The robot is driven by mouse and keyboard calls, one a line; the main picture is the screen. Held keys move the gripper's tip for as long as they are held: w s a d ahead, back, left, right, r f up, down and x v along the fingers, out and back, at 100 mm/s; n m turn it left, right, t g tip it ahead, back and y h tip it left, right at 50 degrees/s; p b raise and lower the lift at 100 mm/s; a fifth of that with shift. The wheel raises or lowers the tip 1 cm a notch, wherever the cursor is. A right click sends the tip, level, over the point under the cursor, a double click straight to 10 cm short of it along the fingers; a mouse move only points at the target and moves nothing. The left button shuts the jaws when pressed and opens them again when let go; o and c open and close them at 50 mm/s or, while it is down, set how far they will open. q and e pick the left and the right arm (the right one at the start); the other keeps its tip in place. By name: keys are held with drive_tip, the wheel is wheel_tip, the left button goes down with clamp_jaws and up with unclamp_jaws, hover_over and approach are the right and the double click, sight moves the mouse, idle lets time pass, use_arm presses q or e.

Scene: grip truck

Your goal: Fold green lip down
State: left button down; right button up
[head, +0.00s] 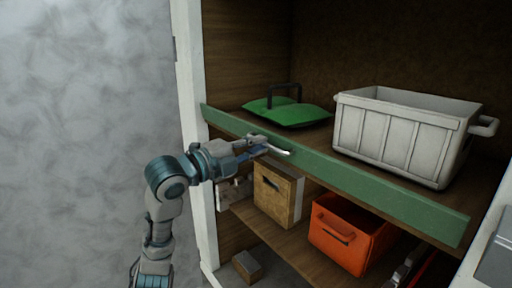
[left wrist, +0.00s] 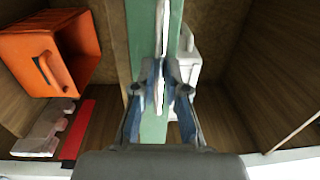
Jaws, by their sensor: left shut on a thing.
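The green lip (head: 375,190) is a long strip along the front edge of the upper shelf. Its broad face is turned outward, and a pale metal handle (head: 272,146) sits near its left part. My left gripper (head: 262,145) is at this handle and shut on it. In the left wrist view, the fingers (left wrist: 162,82) close around the pale handle (left wrist: 161,40), with the green lip (left wrist: 150,125) behind it. The fingers hide part of the handle. My right gripper is not in view.
On the upper shelf stand a green lid (head: 288,112) with a dark handle and a white crate (head: 385,135). Below are a tan box (head: 272,194), an orange bin (head: 340,236) and a small block (head: 246,266). A white post (head: 190,90) stands left of the shelves.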

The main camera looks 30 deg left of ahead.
use_arm(q)
drive_tip(key=shift+w+d+f, duration=0.1)
drive_tip(key=shift+d+f, duration=0.1)
drive_tip(key=shift+f, duration=0.3)
drive_tip(key=f+t+h+b, duration=0.1)
drive_tip(key=t+b, duration=0.1)
drive_tip(key=b, duration=0.1)
drive_tip(key=f+t+h+b, duration=0.1)
drive_tip(key=t+b, duration=0.1)
drive_tip(key=b, duration=0.2)
drive_tip(key=f+t+h+b, duration=0.1)
drive_tip(key=t+b, duration=0.2)
drive_tip(key=b, duration=0.1)
drive_tip(key=shift+s+a, duration=0.2)
drive_tip(key=shift+s, duration=0.2)
idle(0.5)
idle(0.3)
